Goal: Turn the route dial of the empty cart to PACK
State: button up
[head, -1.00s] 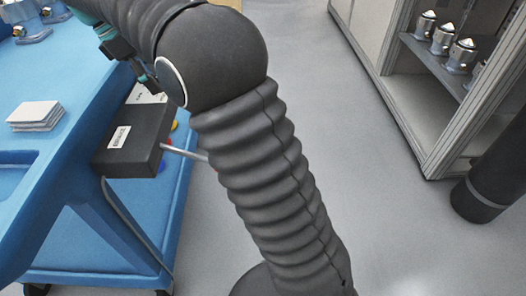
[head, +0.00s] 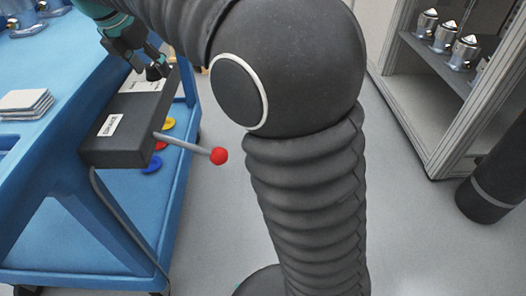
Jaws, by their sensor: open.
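A blue cart (head: 62,75) fills the left of the head view. A dark control box (head: 135,130) with a white label is fixed to its side edge. A small black knob (head: 156,73), which looks like the route dial, stands on the far part of the box by a pale printed plate (head: 142,86). The plate's words and the dial's setting are too small to read. My gripper (head: 152,64) is open, right at the knob, with its fingers around or just above it. I cannot tell whether they touch it.
A grey lever with a red ball (head: 219,156) sticks out from the box toward the right. Cards (head: 25,103) lie on the cart top, and metal housings (head: 24,25) stand at its far end. Yellow, red and blue discs show below. A shelf with housings (head: 465,52) stands right.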

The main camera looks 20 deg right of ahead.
jog(key=n+b, duration=0.2)
jog(key=shift+f+y+b, duration=0.3)
jog(key=shift+y+b, duration=0.1)
jog(key=p+v, duration=0.5)
jog(key=v, duration=0.9)
jog(key=s+d+f+m+y, duration=0.1)
jog(key=s+d+f+m, duration=0.5)
jog(key=s+d+m, duration=0.45)
jog(key=s+d+f+m+t, duration=0.1)
jog(key=s+d+f+m, duration=0.3)
jog(key=m, duration=0.4)
jog(key=s+d+f+m+y+p, duration=0.1)
jog(key=s+d+f+m, duration=0.3)
jog(key=s+f+m, duration=0.2)
jog(key=shift+s+d+f+m+t, duration=0.2)
jog(key=shift+f+m+t, duration=0.2)
jog(key=shift+f+m, duration=0.9)
jog(key=shift+f, duration=0.15)
jog(key=shift+s+d+f+m, duration=0.2)
jog(key=shift+s+f+m, duration=0.45)
jog(key=shift+f+m, duration=0.15)
jog(key=shift+s+d+f+m, duration=0.2)
jog(key=shift+s+f+m, duration=0.45)
jog(key=shift+f, duration=0.3)
